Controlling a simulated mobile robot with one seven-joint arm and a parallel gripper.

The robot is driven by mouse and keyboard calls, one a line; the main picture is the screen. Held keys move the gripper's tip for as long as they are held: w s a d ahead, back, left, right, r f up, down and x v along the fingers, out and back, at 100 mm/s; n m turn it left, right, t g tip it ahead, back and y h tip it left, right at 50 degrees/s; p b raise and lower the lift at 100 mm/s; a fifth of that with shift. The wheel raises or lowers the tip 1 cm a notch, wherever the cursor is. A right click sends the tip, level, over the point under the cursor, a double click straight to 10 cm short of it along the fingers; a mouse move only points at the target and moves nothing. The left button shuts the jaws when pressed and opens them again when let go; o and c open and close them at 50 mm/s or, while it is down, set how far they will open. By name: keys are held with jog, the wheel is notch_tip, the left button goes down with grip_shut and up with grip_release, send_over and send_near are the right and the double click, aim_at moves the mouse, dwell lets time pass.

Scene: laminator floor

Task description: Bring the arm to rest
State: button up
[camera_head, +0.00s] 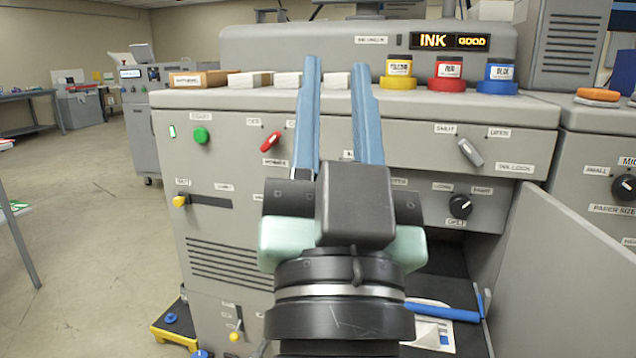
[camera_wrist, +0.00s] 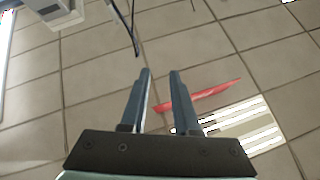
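My gripper (camera_head: 335,64) stands upright in the middle of the head view, in front of the grey machine (camera_head: 330,125). Its two long blue fingers are apart, with nothing between them. In the wrist view, the fingers (camera_wrist: 160,73) also show a clear gap. The dark wrist and pale green gripper body hide part of the machine's front.
Yellow (camera_head: 399,66), red (camera_head: 448,70) and blue (camera_head: 499,73) ink containers stand on the machine's top. An open door panel (camera_head: 575,270) juts out at the right. A blue-handled tool (camera_head: 440,312) lies low inside. Open floor (camera_head: 90,220) is at the left.

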jog(key=s+a+r+n+t+p, duration=0.1)
jog(key=s+r+n+p, duration=0.15)
jog(key=s+r, duration=0.4)
notch_tip(320, 180, up, 34)
jog(key=w+p, duration=0.2)
jog(key=p, duration=3)
jog(key=shift+a+f+p, duration=0.15)
jog(key=shift+a+p, duration=0.05)
jog(key=shift+p, duration=0.1)
jog(key=shift+f, duration=0.1)
